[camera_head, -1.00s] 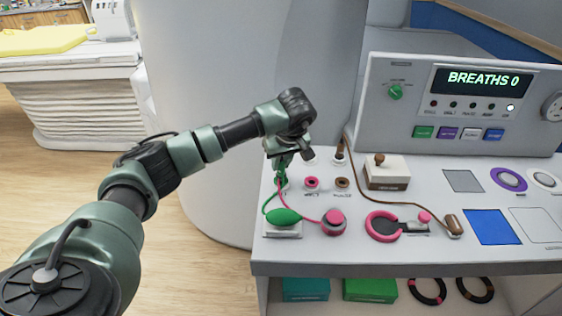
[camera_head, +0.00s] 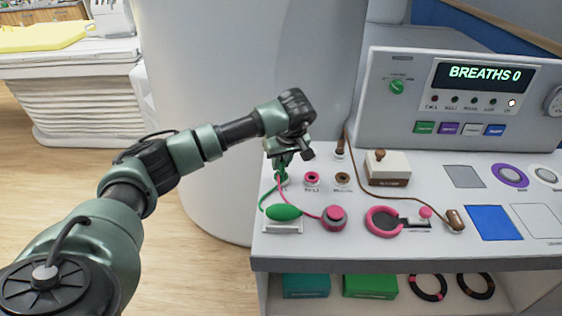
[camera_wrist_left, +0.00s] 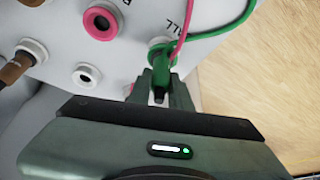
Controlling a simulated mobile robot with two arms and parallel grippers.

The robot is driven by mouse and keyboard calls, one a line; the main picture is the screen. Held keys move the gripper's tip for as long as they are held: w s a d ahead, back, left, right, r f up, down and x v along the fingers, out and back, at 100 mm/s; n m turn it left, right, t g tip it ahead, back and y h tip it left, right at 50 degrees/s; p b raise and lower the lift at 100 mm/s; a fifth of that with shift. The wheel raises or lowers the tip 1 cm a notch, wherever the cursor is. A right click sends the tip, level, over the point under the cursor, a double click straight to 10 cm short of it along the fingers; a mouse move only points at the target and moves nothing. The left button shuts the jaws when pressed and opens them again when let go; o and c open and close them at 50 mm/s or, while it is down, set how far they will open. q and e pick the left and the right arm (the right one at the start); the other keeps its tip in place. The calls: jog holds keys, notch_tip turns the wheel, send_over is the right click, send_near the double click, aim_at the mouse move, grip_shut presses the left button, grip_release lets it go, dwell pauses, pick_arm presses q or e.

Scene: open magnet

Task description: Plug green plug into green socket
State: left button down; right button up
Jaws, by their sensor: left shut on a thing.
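My left gripper (camera_head: 282,168) is at the left end of the console top, pointing down over the green socket. In the left wrist view its fingers (camera_wrist_left: 160,95) are shut on the green plug (camera_wrist_left: 162,70). The plug's front end is at the ring of the green socket (camera_wrist_left: 157,46); how deep it sits I cannot tell. A green cord (camera_wrist_left: 215,32) runs from the plug, and in the head view it leads to a green bulb (camera_head: 284,213). A pink cord passes close by the plug. My right gripper is not in view.
A pink socket (camera_head: 312,179) and a brown socket (camera_head: 342,179) lie right of the gripper. A pink knob (camera_head: 334,218), a pink ring (camera_head: 382,221) and a brown-knobbed box (camera_head: 388,168) stand on the console. The display unit (camera_head: 455,100) rises behind.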

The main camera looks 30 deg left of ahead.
pick_arm(q)
jog(key=c, duration=1.2)
grip_release()
